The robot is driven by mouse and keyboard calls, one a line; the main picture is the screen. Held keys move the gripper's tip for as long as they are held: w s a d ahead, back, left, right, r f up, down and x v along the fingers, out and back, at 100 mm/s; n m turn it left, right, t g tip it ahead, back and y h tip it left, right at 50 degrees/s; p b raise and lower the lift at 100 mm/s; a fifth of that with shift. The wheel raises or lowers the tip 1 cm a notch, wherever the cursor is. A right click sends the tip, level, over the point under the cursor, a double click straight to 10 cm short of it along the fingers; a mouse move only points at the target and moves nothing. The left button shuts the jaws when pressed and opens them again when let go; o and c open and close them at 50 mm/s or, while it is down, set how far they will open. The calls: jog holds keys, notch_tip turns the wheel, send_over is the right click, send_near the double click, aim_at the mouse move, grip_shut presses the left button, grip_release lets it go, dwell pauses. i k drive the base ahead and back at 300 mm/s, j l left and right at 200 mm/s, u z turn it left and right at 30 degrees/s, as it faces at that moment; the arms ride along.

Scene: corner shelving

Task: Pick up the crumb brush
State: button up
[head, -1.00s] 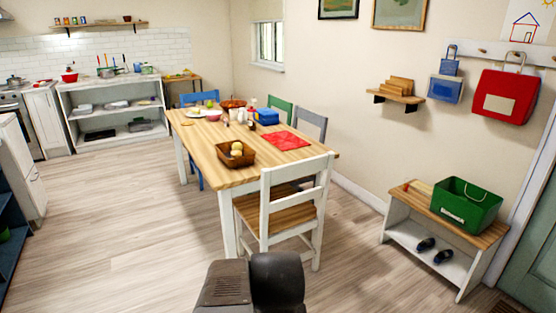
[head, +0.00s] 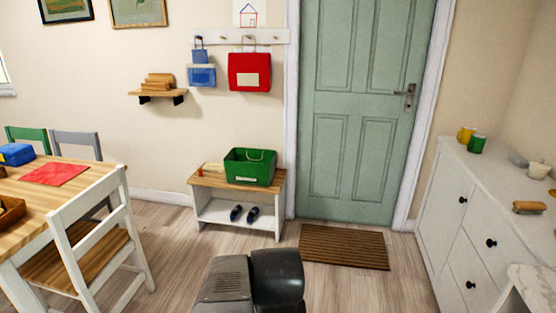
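A small brown wooden block-like item with a pale underside (head: 530,207), which looks like the crumb brush, lies on top of the white cabinet at the right in the head view. It is too small to be sure of its bristles. Dark grey parts of my own arm show at the bottom middle. My gripper's fingers are not in view, and nothing is seen held.
The white cabinet (head: 440,222) also bears a yellow mug (head: 466,134), a green mug (head: 477,144) and a white bowl (head: 538,169). A bench (head: 205,181) with a green crate (head: 250,167), a doormat (head: 344,247) and a chair (head: 85,235) stand around open floor.

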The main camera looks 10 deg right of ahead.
aim_at(529, 207)
jog(key=z, duration=1.85)
